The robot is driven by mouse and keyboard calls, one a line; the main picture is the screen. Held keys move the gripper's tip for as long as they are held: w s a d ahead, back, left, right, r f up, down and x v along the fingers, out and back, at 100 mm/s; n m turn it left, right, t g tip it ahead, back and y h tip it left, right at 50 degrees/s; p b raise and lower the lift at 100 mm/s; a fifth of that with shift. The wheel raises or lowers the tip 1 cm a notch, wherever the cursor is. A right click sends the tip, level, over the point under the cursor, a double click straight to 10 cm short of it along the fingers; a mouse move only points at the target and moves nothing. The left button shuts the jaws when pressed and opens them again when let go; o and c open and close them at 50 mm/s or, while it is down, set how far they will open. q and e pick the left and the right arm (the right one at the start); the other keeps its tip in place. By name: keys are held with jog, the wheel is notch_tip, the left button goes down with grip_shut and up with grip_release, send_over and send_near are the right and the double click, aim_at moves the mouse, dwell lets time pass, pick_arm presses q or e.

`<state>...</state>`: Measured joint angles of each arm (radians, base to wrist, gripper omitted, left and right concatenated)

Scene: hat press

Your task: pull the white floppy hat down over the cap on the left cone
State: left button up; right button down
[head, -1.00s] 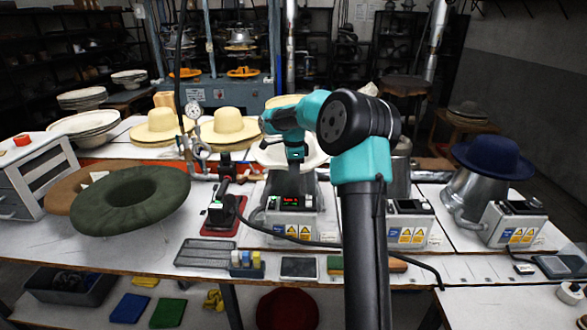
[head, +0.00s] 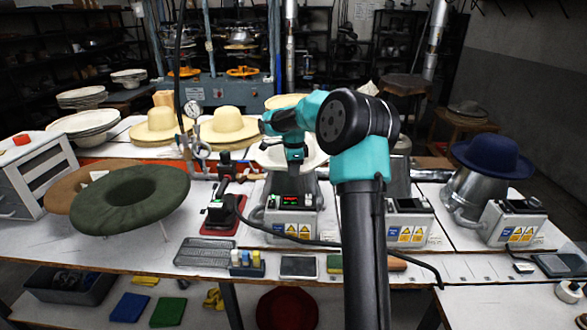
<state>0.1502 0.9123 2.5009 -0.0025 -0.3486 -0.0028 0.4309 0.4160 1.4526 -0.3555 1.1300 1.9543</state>
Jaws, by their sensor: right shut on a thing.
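The white floppy hat (head: 265,156) sits over the left cone (head: 289,188), its pale brim showing on both sides of my gripper. My right arm reaches in from the front. My right gripper (head: 296,163) points down at the hat's middle and is shut on it; its fingertips are small and partly hidden. The cap under the hat cannot be seen. The cone stands behind a grey control box (head: 290,219) with a lit display. My left gripper is not in view.
A dark green hat (head: 130,213) stands at the left. A navy hat (head: 492,154) sits on another cone at the right. A red-based iron (head: 224,212) and a thin hose stand left of the control box. My right arm hides the middle cone's left side.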

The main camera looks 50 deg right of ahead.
dwell(0.4)
jog(key=c, duration=1.1)
grip_release()
jog(key=shift+c, duration=0.2)
jog(key=shift+r, duration=3.75)
jog(key=shift+a+f, duration=0.1)
